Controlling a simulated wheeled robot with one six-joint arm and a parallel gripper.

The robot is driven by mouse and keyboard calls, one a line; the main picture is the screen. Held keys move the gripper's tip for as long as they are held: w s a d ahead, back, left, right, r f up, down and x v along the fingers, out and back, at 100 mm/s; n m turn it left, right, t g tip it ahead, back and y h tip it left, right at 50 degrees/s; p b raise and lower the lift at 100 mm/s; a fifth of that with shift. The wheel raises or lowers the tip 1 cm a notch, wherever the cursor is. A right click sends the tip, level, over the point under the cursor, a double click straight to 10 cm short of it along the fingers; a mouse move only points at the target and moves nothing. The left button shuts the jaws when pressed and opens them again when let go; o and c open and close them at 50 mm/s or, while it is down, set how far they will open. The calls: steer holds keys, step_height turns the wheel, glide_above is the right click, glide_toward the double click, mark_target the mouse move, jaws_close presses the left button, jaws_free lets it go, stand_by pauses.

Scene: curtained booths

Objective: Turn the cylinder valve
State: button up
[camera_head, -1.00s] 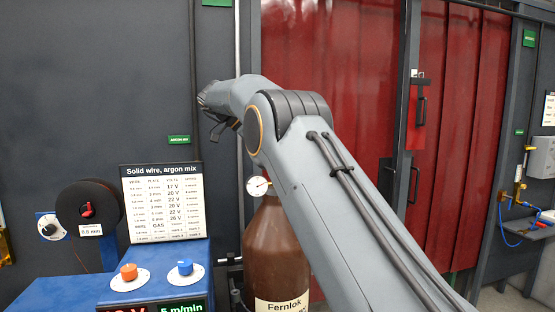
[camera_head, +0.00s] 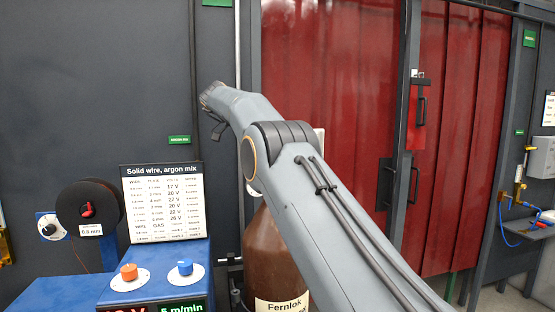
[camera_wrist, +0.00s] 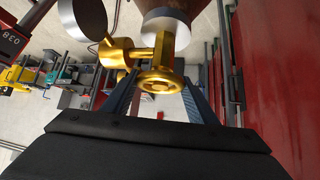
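The brown gas cylinder (camera_head: 273,255), labelled Fernlok, stands upright in the head view, partly covered by my arm. Its top is hidden there. In the wrist view the brass valve (camera_wrist: 168,48) sits below the cylinder's pale collar, with a round brass handwheel (camera_wrist: 159,83) facing the camera. A round gauge (camera_wrist: 82,18) is attached at the left. My gripper (camera_wrist: 161,88) is open, its two dark fingers on either side of the handwheel in the picture. I cannot tell whether they touch it.
A blue welding machine (camera_head: 60,292) with knobs and a settings sign (camera_head: 164,202) stands left of the cylinder. A dark wall is behind. Red curtains (camera_head: 335,70) and a dark post (camera_head: 403,130) are on the right.

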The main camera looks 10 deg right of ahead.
steer(key=o, duration=0.5)
steer(key=shift+c, duration=0.2)
steer(key=shift+n, duration=0.3)
